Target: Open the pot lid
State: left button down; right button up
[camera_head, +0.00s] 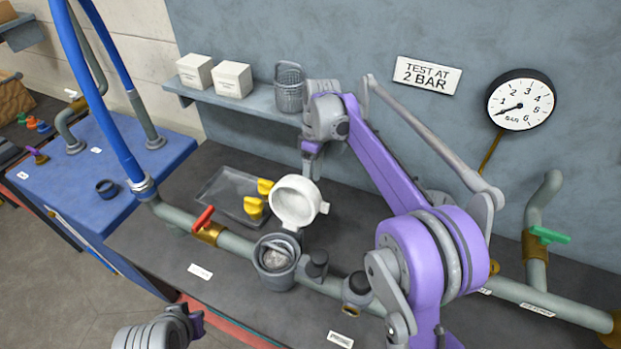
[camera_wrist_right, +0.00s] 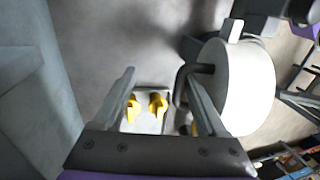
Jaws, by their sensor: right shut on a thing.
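The grey pot (camera_head: 274,274) stands upright by the pipe, its mouth uncovered and something pale grey inside. Its round white lid (camera_head: 296,201) is swung up and stands tilted behind the pot's mouth. My right gripper (camera_head: 309,168) is at the lid's far upper side. In the right wrist view the lid (camera_wrist_right: 236,88) is at the right, and its dark bent handle (camera_wrist_right: 182,86) is at one finger of my right gripper (camera_wrist_right: 163,88). That gripper is shut on the handle, though its fingers look well apart. My left gripper (camera_head: 192,322) is at the bottom edge, its fingers unclear.
A grey tray (camera_head: 222,187) with yellow parts (camera_head: 255,206) lies left of the lid. The pipe has a red-handled valve (camera_head: 205,222) and a green-handled valve (camera_head: 549,235). A shelf (camera_head: 214,100) holds two white boxes and a basket (camera_head: 289,87). A gauge (camera_head: 521,100) hangs at right.

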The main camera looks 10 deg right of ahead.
pick_arm(q)
jog(key=shift+s+a, duration=0.1)
jog(key=shift+s, duration=0.05)
pick_arm(e)
jog(key=shift+r, duration=0.1)
dwell(0.5)
pick_arm(q)
jog(key=shift+w+r+p, duration=0.3)
jog(key=shift+r+p, duration=0.05)
jog(key=shift+r, duration=0.15)
jog(key=shift+w+r+p, duration=0.3)
jog(key=shift+r+p, duration=0.05)
jog(key=shift+r, duration=0.15)
pick_arm(e)
jog(key=v, duration=1.1)
jog(key=shift+s, duration=0.15)
jog(key=shift+a, duration=0.1)
